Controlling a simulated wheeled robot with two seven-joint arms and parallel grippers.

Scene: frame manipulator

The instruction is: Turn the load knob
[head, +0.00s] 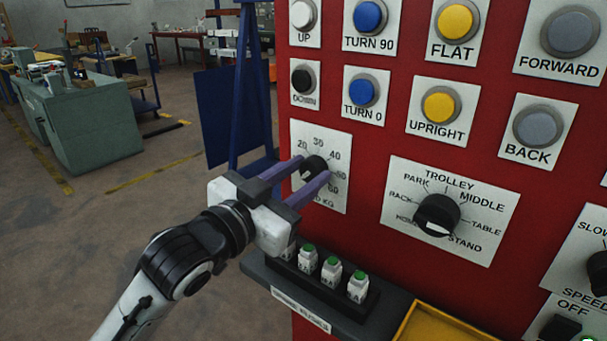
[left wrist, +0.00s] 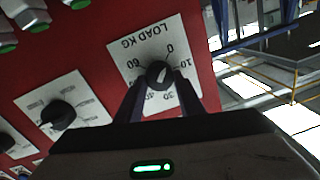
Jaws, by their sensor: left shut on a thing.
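The load knob (head: 316,161) is a small black dial on a white plate (head: 338,141) with numbers in kilograms, on the red panel. It also shows in the left wrist view (left wrist: 159,73), upside down, under the label LOAD KG, with a pale mark on its face. My left gripper (head: 313,172) reaches it from the lower left. Its two purple fingers lie on either side of the knob and are shut on it. The fingers hide part of the scale, so I cannot tell the exact setting. My right gripper is not in view.
The trolley knob (head: 436,213) sits to the right on its own plate. Blue, yellow and grey buttons fill the panel above. A dark shelf (head: 262,268) with several green-topped white blocks (head: 331,270) juts out just below my gripper. A yellow tray (head: 440,326) stands at bottom right.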

